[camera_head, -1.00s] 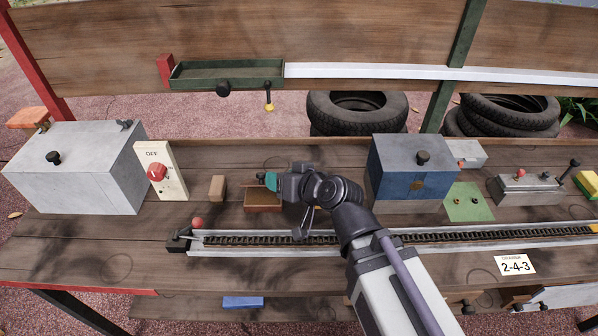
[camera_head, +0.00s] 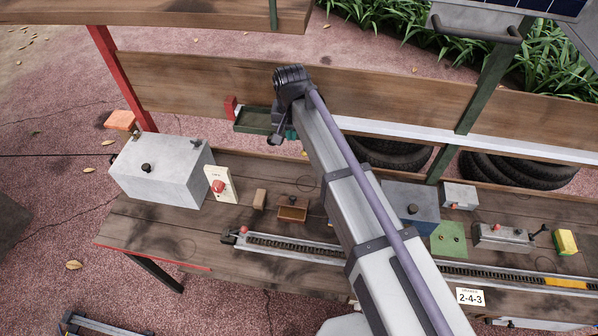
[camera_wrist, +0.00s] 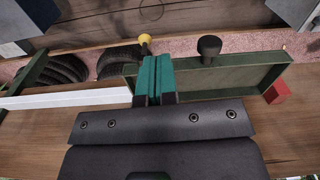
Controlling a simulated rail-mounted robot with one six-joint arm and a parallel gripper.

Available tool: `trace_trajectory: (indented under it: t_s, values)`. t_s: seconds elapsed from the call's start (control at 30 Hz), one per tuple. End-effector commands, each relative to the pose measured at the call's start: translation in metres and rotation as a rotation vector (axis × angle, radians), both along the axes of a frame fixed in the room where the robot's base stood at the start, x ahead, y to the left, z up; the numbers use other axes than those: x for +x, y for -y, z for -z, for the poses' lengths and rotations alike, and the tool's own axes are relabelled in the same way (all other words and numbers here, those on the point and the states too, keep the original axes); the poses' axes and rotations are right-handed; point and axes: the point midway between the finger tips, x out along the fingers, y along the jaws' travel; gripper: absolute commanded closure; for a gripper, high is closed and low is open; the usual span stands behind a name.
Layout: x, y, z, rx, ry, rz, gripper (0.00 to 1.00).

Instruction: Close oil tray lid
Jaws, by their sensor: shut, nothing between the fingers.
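A shallow dark green tray (camera_head: 256,121) is fixed on the back board, and its open hollow shows. In the wrist view the green tray (camera_wrist: 235,82) lies right of the fingers, with a black knob (camera_wrist: 209,46) at its edge and a yellow-tipped knob (camera_wrist: 145,39) just beyond the fingertips. I cannot tell which part is the lid. My gripper (camera_head: 291,134) is raised near the tray's right end, partly hidden by my arm. In the wrist view its teal fingers (camera_wrist: 157,60) are together and empty, overlapping the tray's end; contact is unclear.
A red block (camera_head: 230,107) sits at the tray's left end. Below, the bench holds a grey box (camera_head: 165,170), a red-knobbed switch panel (camera_head: 220,185), a small brown box (camera_head: 292,208), a blue box (camera_head: 412,205) and a chain rail (camera_head: 300,248). My arm hides part of the bench.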

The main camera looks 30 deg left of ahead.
Motion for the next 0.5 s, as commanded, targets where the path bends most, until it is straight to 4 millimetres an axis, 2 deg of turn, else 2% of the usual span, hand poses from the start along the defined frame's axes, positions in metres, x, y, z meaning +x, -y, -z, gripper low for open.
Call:
trace_trajectory:
  t_s: [0.07, 0.27, 0.37, 0.5]
  values:
    - [-0.006, 0.008, 0.005, -0.026, -0.017, 0.059, 1.0]
    - [-0.006, 0.008, 0.011, -0.022, -0.017, 0.069, 1.0]
    - [-0.006, 0.008, 0.023, -0.021, -0.017, 0.068, 1.0]
    - [-0.006, 0.008, 0.05, -0.02, -0.017, 0.068, 1.0]
